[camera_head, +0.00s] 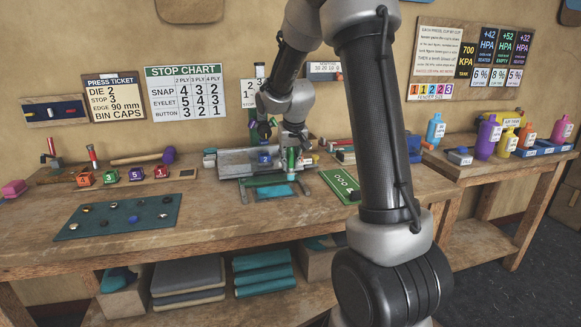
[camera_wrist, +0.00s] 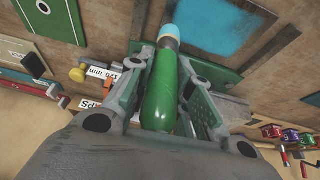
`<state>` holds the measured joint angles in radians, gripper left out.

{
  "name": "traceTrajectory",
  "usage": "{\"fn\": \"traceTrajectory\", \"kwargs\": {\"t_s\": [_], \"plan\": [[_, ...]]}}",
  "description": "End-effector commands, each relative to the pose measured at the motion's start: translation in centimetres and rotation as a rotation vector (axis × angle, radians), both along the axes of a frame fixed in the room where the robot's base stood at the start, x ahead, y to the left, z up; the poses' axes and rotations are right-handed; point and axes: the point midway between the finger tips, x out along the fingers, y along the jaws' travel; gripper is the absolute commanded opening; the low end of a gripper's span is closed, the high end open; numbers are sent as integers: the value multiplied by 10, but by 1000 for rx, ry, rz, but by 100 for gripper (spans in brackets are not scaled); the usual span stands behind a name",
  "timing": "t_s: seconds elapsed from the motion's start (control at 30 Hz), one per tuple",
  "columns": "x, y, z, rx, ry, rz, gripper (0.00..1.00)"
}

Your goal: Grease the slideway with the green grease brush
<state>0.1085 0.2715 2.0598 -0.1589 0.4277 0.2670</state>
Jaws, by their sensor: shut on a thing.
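My gripper (camera_wrist: 170,65) is shut on the green grease brush (camera_wrist: 164,95), one finger on each side of its handle. In the head view the brush (camera_head: 291,160) hangs roughly upright below my wrist at the right end of a grey metal machine (camera_head: 235,162) on the workbench. The machine probably carries the slideway, but I cannot make out its sliding face. I cannot tell whether the tip touches anything.
A dark green mat (camera_head: 120,217) with small parts and several numbered coloured blocks (camera_head: 110,177) are to the left. A green card (camera_head: 345,186) lies right. The bench front (camera_head: 240,225) is mostly clear.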

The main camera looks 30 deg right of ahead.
Motion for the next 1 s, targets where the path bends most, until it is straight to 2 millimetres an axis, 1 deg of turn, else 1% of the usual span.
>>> {"fn": "traceTrajectory", "kwargs": {"t_s": [0.03, 0.3, 0.5, 0.63, 1.0], "plan": [[1, 1, 6, 0, -5, 0, 0], [1, 4, 30, 0, -5, -1, 0], [0, 6, 45, 0, -3, -1, 0], [0, 6, 47, 0, -2, -1, 0], [0, 6, 47, 0, -2, -1, 0]]}}
